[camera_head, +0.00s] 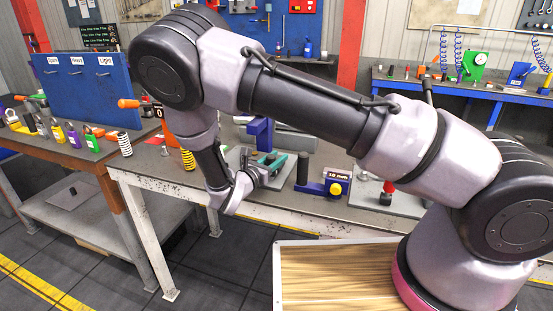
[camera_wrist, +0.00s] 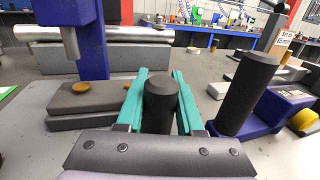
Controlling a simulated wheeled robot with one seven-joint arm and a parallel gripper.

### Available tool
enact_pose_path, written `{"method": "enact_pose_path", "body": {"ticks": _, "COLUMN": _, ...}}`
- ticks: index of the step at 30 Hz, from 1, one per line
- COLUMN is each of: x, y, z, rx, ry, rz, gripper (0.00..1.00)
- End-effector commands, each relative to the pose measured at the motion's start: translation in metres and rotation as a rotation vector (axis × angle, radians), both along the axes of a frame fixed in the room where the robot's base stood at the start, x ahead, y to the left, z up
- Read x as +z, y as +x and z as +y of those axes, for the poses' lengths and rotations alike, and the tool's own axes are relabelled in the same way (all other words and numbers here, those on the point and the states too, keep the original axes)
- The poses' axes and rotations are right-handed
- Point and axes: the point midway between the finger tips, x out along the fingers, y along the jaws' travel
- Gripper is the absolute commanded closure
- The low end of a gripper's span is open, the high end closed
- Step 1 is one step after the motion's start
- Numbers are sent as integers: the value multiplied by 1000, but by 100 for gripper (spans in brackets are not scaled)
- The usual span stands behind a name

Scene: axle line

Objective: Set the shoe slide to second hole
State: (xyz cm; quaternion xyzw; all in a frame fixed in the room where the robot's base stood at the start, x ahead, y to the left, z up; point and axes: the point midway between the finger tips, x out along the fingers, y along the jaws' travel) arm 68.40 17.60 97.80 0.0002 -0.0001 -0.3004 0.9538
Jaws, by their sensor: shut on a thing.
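My gripper (camera_wrist: 160,88) has teal fingers closed on both sides of a dark upright cylinder (camera_wrist: 160,103), which looks like a knob or handle. What the cylinder stands on is hidden by my wrist plate. In the head view my gripper (camera_head: 269,163) is low over the grey bench, beside a blue column (camera_head: 259,132). I cannot make out the row of holes, nor surely tell which part is the shoe slide. In the wrist view a dark stepped block (camera_wrist: 92,105) with a brass disc (camera_wrist: 86,87) lies left of the fingers, below a grey spindle.
A second dark post (camera_wrist: 247,92) stands close right of my fingers, by a blue block with a yellow knob (camera_head: 335,188). A metal bar (camera_wrist: 105,34) lies behind. A red-handled piece (camera_head: 387,190) stands farther right. A blue panel (camera_head: 83,90) stands on the left bench.

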Motion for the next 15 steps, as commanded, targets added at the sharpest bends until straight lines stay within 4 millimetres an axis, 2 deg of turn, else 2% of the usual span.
{"method": "enact_pose_path", "body": {"ticks": 5, "x": 0, "y": 1, "z": 4, "rx": 2, "ry": 1, "rz": 0, "gripper": 100}}
{"method": "enact_pose_path", "body": {"ticks": 15, "x": -1, "y": 20, "z": 57, "rx": 3, "ry": 2, "rz": -1, "gripper": 100}}
